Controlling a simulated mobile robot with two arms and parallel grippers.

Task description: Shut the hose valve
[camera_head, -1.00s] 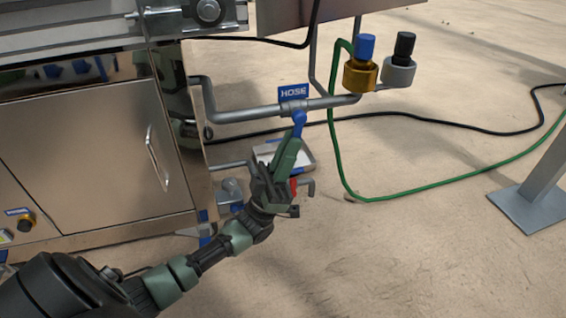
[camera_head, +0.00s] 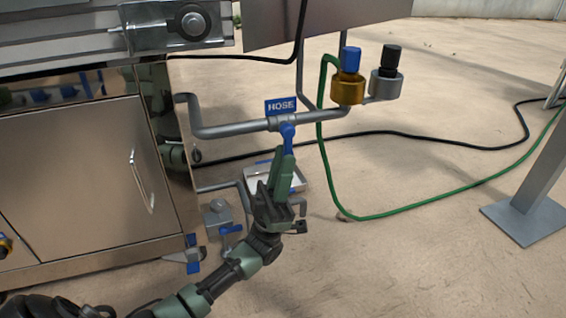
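The hose valve sits on a grey pipe under a blue sign reading HOSE (camera_head: 281,106). Its blue handle (camera_head: 288,137) points down from the pipe, across the pipe's run. My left gripper (camera_head: 284,158) comes up from below, its green fingers at the lower end of the handle. The fingers look close together and overlap in this view. They cover the handle's tip, so I cannot tell whether they grip it. My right gripper is not in view.
The grey pipe (camera_head: 235,130) runs right to a brass fitting (camera_head: 348,90) with a blue top and a green hose (camera_head: 420,203). A steel cabinet (camera_head: 85,180) stands left. A shallow tray (camera_head: 258,180) and another blue-handled valve (camera_head: 218,213) sit lower. A metal post stands right.

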